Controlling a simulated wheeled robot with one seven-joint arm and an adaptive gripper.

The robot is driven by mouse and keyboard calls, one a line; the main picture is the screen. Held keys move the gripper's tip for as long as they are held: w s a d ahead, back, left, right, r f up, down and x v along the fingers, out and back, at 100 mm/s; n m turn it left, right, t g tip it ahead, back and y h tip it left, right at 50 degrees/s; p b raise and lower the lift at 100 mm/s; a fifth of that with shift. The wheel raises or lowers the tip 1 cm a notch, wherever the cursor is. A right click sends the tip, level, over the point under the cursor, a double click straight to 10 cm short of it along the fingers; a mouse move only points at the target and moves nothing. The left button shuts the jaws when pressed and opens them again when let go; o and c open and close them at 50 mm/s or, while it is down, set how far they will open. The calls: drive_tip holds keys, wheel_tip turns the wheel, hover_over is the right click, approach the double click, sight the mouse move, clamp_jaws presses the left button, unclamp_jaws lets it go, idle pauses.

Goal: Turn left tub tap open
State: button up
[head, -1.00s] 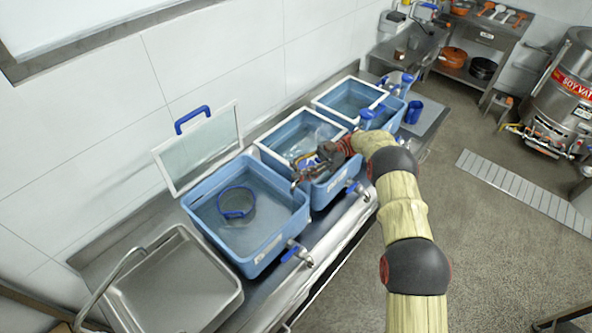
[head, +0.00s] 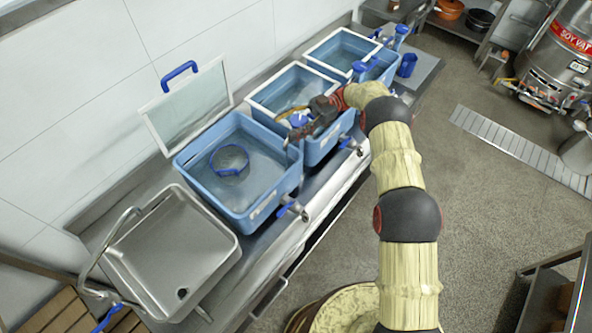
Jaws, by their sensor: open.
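The left tub (head: 190,185) is blue, stands on the steel counter and holds water with a round blue-rimmed strainer (head: 229,160) in it. Its tap (head: 292,208), with a blue handle, sticks out low from the tub's front right side. My gripper (head: 288,127) is open and empty. It is above the gap between the left and middle tubs, up and away from the left tap, with its fingers pointing left. My gripper and wrist cover part of the middle tub (head: 258,108).
The middle tub's tap (head: 350,144) juts out from its front. A lid with a blue handle (head: 188,105) stands open behind the left tub. A steel sink (head: 215,222) is at the left. The floor before the counter is open.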

drive_tip(key=shift+w+a+f+m+t+y+b, duration=0.1)
drive_tip(key=shift+f+m+t+y+b, duration=0.15)
drive_tip(key=shift+b, duration=1)
drive_tip(key=shift+w+m+t+y+b, duration=0.15)
drive_tip(key=shift+m+t+b, duration=0.15)
drive_tip(key=shift+b, duration=0.95)
drive_tip(key=m+t+b, duration=0.1)
drive_tip(key=b, duration=0.3)
drive_tip(key=shift+w+a+t+y, duration=0.1)
drive_tip(key=shift+t+y, duration=0.15)
drive_tip(key=shift+y, duration=0.05)
